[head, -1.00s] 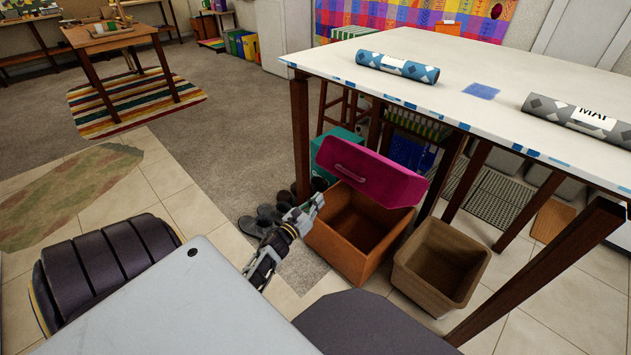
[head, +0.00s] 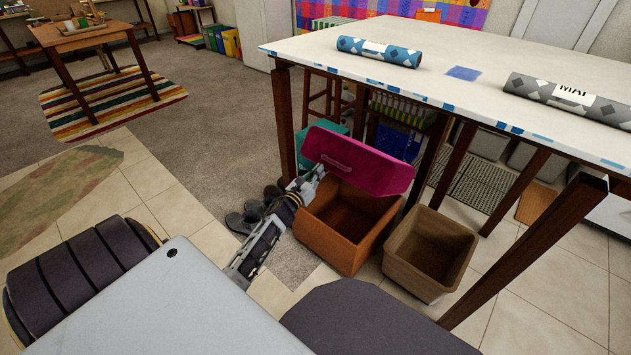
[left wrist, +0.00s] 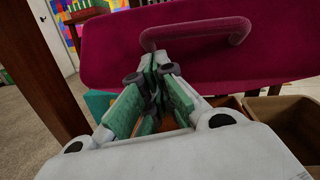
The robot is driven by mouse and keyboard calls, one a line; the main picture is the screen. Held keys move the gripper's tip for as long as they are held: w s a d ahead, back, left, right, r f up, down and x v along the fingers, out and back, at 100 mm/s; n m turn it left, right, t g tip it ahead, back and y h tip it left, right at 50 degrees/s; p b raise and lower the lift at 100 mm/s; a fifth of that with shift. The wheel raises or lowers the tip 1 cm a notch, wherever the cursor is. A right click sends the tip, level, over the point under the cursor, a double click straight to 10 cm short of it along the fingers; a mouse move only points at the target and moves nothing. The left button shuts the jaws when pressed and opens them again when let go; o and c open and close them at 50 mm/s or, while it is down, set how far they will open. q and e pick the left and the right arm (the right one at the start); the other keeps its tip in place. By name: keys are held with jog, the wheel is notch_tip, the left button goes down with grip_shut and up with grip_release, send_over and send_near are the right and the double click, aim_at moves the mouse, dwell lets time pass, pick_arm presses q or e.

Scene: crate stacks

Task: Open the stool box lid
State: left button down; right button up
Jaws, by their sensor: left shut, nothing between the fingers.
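The stool box (head: 347,222) is an orange-brown open box on the floor under the white table's near left part. Its magenta lid (head: 362,165) stands tilted up at the back, and the box's inside shows empty. In the left wrist view the lid (left wrist: 215,60) fills the upper part, with its handle (left wrist: 196,32) facing me. My left gripper (head: 318,172) is at the lid's left part, above the box's left rim. Its green-padded fingers (left wrist: 158,75) are shut with nothing between them, just below the handle; I cannot tell whether they touch the lid. My right gripper is not in view.
A brown open bin (head: 430,252) stands right of the box. The white table (head: 480,60) overhangs the box, with a leg (head: 284,125) close left of my gripper. Dark shoes (head: 246,217) lie left of the box. Tiled floor is clear in front.

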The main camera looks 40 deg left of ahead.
pick_arm(q)
jog(key=shift+w+a+r, duration=0.1)
jog(key=shift+w+r, duration=0.35)
jog(key=shift+r, duration=0.05)
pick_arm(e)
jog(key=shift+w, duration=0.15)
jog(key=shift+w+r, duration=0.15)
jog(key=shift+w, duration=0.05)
pick_arm(q)
jog(key=shift+w+r, duration=0.1)
jog(key=shift+r, duration=0.15)
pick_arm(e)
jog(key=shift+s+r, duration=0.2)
